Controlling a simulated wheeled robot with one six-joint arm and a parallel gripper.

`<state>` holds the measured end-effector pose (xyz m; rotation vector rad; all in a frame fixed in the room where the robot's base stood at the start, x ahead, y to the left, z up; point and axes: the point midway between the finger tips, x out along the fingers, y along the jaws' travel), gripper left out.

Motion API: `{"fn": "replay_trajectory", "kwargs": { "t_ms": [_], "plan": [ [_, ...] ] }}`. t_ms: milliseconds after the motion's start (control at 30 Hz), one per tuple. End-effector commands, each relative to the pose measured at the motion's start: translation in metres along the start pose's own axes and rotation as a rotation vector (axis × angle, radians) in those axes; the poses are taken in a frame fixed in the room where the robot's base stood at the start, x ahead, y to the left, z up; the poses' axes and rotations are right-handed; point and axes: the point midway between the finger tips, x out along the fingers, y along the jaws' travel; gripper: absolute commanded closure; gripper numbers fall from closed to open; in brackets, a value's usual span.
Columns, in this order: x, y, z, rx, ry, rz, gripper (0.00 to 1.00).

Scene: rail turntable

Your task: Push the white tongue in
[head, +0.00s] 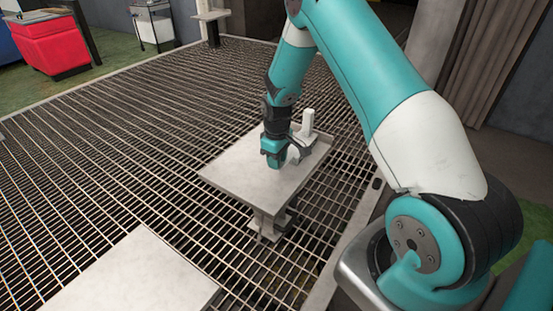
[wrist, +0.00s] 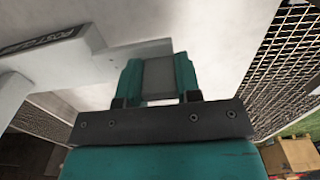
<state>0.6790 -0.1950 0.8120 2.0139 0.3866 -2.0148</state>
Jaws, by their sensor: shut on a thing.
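My gripper (wrist: 159,80) has teal fingers, shut on the white tongue (wrist: 143,49), just above the raised pale plate (head: 238,167). The tongue is a small light piece that sticks out from the side of the white post (wrist: 48,68); the fingers cover much of it. A grey face shows between the fingers in the wrist view. In the head view the post (head: 307,121) stands upright on the plate, just right of and behind my gripper (head: 273,160). How far the tongue stands out from the post I cannot tell.
The plate rests on a short stand (head: 268,222) over a metal grating (head: 110,150). Another pale plate (head: 133,275) lies at the front left. A red bin (head: 50,45) and a small cart (head: 153,25) stand far back. The plate's left part is bare.

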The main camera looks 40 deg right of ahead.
Motion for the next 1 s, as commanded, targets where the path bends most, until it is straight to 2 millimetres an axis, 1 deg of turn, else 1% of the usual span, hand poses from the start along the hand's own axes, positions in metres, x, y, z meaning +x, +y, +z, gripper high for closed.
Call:
{"fn": "replay_trajectory", "kwargs": {
  "t_ms": [67,200,300,400,700,733,767,800,833,1000],
  "plan": [
    [0.001,0.009,0.0,0.004,0.001,0.001,1.0],
    [0.001,0.038,0.001,0.006,0.002,0.003,1.0],
    [0.001,0.053,0.003,0.004,0.001,0.002,1.0],
    [0.0,0.059,0.004,0.0,0.0,0.002,1.0],
    [0.0,0.063,0.006,0.003,0.0,0.001,1.0],
    [0.0,0.063,0.007,0.003,0.0,0.001,0.62],
    [0.0,0.063,0.007,0.003,0.0,0.001,0.55],
    [0.0,0.063,0.007,0.003,0.0,0.001,0.46],
    [0.0,0.063,0.007,0.003,0.0,0.001,0.43],
    [0.0,0.062,0.006,0.002,0.0,0.001,0.43]
  ]
}}
